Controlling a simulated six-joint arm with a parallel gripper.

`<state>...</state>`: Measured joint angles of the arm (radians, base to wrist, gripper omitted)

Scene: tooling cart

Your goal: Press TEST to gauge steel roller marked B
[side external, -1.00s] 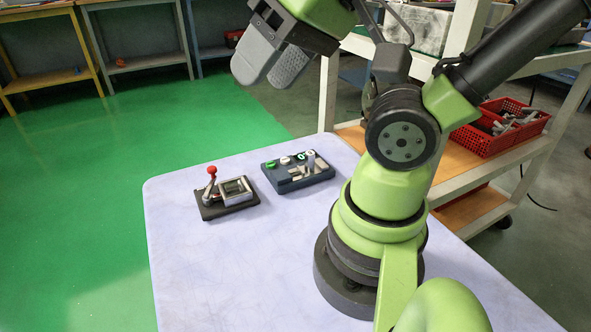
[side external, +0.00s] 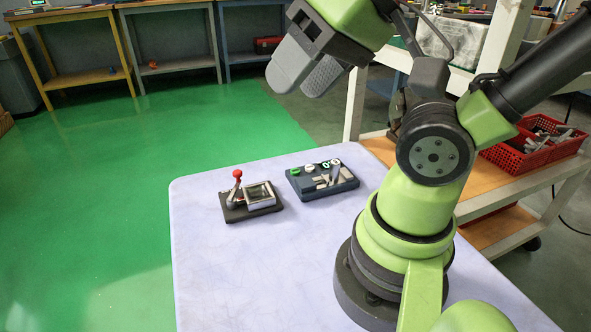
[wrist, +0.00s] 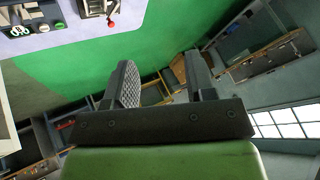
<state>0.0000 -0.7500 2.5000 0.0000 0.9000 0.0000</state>
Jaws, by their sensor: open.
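A dark blue-grey gauge unit (side external: 322,189) sits on the pale table, with a green button (side external: 295,171), a pale round button (side external: 309,169) and a small green-lit display (side external: 325,164). A small grey upright cylinder (side external: 335,172) with a pale top stands at its right; it may be the steel roller. No TEST label or B mark is readable. The unit also shows at the upper left of the wrist view (wrist: 26,27). My gripper (side external: 303,80) is open, high above and behind the unit, touching nothing. Its two fingers show empty in the wrist view (wrist: 158,62).
A dark fixture (side external: 251,207) with a red-knobbed lever (side external: 237,174) and a silver frame stands left of the unit. The pale table (side external: 260,270) is clear in front. Red bins (side external: 530,155) stand on a cart shelf at right. Benches line the back.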

